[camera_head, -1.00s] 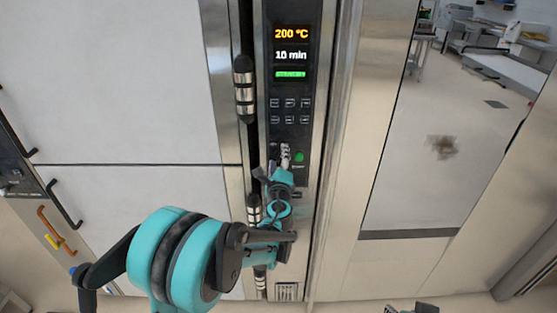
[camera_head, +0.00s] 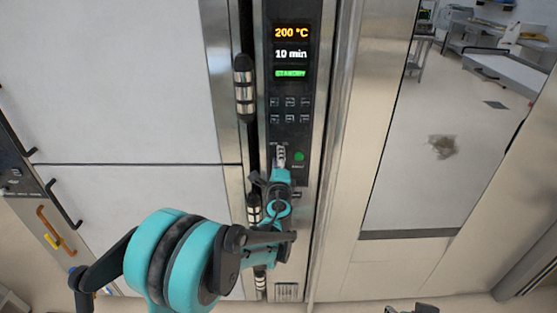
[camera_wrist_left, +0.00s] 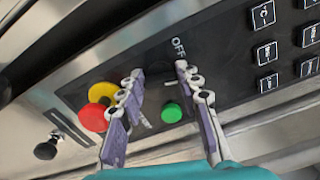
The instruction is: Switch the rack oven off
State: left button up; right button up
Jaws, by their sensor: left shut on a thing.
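The rack oven's control panel (camera_head: 312,108) is an upright dark strip. Its display (camera_head: 290,52) reads 200 °C, 10 min and a green STANDBY bar. My left gripper (camera_head: 281,154) is at the lower part of the panel, just left of a green button (camera_head: 299,156). In the left wrist view its two fingers (camera_wrist_left: 157,80) stand on either side of a dark switch that barely shows against the panel, beside an OFF label (camera_wrist_left: 178,47). It is shut on this switch. The green button (camera_wrist_left: 172,112) shows between the fingers, apart from them.
A red emergency button on a yellow base (camera_wrist_left: 95,110) lies beside the left finger in the wrist view. Rows of panel keys (camera_head: 290,110) are above the gripper. A vertical door handle (camera_head: 244,88) runs left of the panel. Open floor (camera_head: 450,190) shows at right.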

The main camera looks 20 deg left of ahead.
pick_arm(q)
jog(key=n, duration=0.4)
jog(key=shift+f+n+b, duration=0.1)
jog(key=shift+n+b, duration=0.2)
jog(key=shift+n, duration=2)
jog(key=shift+f, duration=0.1)
jog(key=o, duration=1.2)
jog(key=shift+c, duration=0.2)
jog(key=v, duration=1.2)
